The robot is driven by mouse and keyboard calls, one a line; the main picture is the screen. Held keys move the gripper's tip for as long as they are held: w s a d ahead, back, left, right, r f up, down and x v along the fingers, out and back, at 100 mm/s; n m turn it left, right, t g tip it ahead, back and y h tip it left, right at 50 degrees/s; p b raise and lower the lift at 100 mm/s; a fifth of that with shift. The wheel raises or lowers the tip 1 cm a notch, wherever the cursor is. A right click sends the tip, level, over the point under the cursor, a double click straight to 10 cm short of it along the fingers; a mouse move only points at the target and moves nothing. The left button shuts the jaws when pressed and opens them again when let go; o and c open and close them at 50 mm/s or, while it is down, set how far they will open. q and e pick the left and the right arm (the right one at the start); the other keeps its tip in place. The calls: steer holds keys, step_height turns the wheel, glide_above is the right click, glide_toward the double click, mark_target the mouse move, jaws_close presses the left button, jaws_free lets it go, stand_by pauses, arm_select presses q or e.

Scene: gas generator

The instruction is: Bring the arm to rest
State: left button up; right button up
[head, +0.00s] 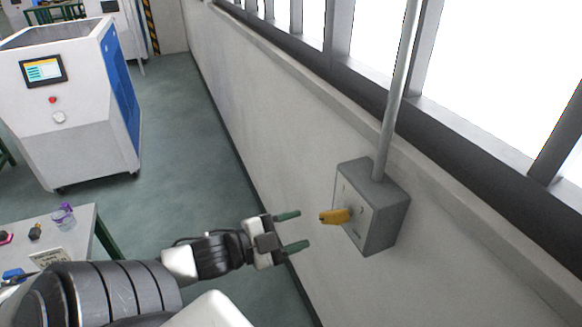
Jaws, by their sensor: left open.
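My left gripper (292,231) is open and empty. Its two green fingertips point right, toward a grey switch box (378,217) on the wall. A yellow handle (336,216) sticks out from the front of the box. The fingertips are a little left of the handle and look apart from it. My left arm reaches in from the lower left. My right gripper is not in view.
A grey conduit (398,90) rises from the box past the windows. The wall (260,110) runs along the right. A table (85,225) with small items stands at the lower left. A white and blue machine (75,100) stands at the upper left. The floor between is clear.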

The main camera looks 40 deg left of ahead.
arm_select(q)
steer(key=shift+s+a, duration=0.15)
steer(key=shift+s, duration=0.1)
stand_by(0.4)
